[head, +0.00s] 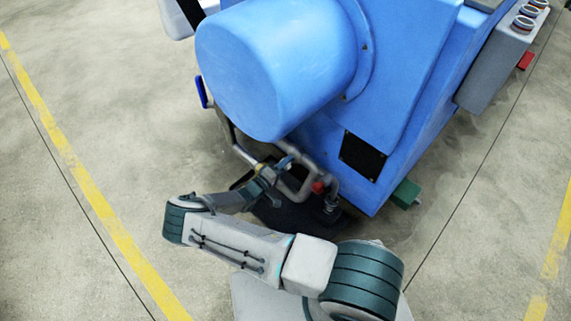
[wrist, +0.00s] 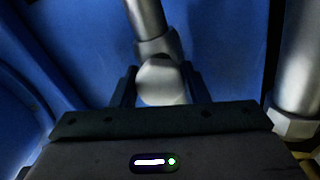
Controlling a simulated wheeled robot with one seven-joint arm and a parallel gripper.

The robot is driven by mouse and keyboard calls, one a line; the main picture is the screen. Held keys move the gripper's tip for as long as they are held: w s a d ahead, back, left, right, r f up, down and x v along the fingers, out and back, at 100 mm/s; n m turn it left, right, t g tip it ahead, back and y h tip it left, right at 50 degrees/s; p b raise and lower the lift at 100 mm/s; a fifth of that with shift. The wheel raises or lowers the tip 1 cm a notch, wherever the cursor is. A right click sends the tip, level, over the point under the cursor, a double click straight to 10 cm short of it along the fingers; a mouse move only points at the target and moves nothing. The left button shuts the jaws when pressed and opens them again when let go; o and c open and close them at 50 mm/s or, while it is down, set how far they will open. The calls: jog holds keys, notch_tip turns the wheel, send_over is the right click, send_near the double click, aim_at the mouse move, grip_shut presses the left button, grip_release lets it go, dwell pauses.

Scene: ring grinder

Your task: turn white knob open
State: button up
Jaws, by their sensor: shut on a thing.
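In the wrist view the white knob (wrist: 160,82) is a pale round piece at the lower end of a grey metal pipe (wrist: 147,18). My gripper (wrist: 159,85) has one dark finger on each side of the knob and is shut on it. In the head view my gripper (head: 270,172) is at the pipework low on the blue machine (head: 330,90). The knob is too small and covered there to make out.
Another grey pipe with a hex fitting (wrist: 292,123) stands close to the right of my gripper. In the head view a red part (head: 318,187) sits on the pipework, and a green block (head: 405,193) is at the machine's base. The floor at left is clear.

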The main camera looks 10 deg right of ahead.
jog(key=shift+a, duration=0.1)
jog(key=o, duration=1)
jog(key=p+v, duration=0.2)
jog(key=v, duration=1.1)
jog(key=shift+s+a+p, duration=0.25)
jog(key=shift+a+p, duration=0.05)
